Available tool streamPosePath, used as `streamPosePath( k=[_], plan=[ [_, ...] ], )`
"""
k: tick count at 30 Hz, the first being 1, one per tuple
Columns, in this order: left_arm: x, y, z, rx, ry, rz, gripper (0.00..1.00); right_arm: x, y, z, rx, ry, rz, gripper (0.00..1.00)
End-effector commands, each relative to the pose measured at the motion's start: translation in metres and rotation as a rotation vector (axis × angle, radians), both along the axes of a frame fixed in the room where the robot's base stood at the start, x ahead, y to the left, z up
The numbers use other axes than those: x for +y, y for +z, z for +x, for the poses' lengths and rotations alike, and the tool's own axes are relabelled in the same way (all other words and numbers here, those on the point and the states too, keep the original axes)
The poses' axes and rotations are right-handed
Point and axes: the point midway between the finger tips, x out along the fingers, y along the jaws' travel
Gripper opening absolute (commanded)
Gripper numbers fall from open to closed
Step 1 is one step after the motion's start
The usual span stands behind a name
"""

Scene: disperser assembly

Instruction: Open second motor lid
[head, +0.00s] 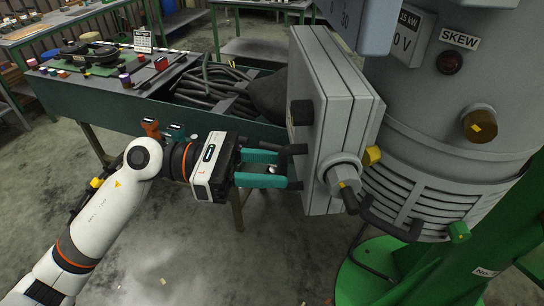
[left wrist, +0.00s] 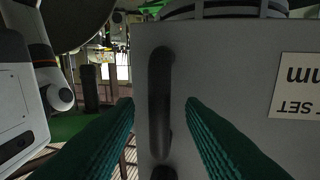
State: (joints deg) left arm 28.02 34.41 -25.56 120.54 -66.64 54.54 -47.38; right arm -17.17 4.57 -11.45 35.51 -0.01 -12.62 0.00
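The motor lid (head: 318,95) is a grey box-like cover on the side of the large grey motor (head: 440,150) in the head view. A black bar handle (left wrist: 160,100) runs along its face in the left wrist view; part of it shows in the head view (head: 292,150) at the fingertips. My left gripper (head: 284,169) has teal fingers and points right at the lid's left face. In the left wrist view the fingers (left wrist: 158,118) stand apart on both sides of the handle, with visible gaps. Whether the fingertips reach past the handle is unclear. My right gripper is not in view.
A dark green workbench (head: 110,100) with tools and a bin of black hoses (head: 215,85) stands behind my left arm. A green stand (head: 450,265) is below the motor at right. A hex fitting (head: 343,172) juts from the lid's lower edge. Floor at lower centre is clear.

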Motion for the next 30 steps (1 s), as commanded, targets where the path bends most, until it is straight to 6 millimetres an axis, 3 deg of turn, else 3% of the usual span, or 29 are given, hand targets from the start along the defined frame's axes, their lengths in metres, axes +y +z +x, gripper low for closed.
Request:
streamPosePath(
  k=[11, 15, 18, 30],
  plan=[
    [-0.005, 0.0, 0.0, 0.001, 0.0, -0.001, 0.34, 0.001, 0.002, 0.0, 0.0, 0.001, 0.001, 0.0],
    [-0.005, 0.0, 0.0, 0.001, 0.0, -0.001, 0.12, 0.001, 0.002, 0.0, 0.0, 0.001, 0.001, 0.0],
    [-0.005, 0.0, 0.0, 0.001, 0.0, -0.001, 0.0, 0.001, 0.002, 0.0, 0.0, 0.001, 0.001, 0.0],
    [-0.001, -0.003, 0.001, -0.001, -0.025, 0.0, 0.0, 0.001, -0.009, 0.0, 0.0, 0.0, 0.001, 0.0]
  ],
)
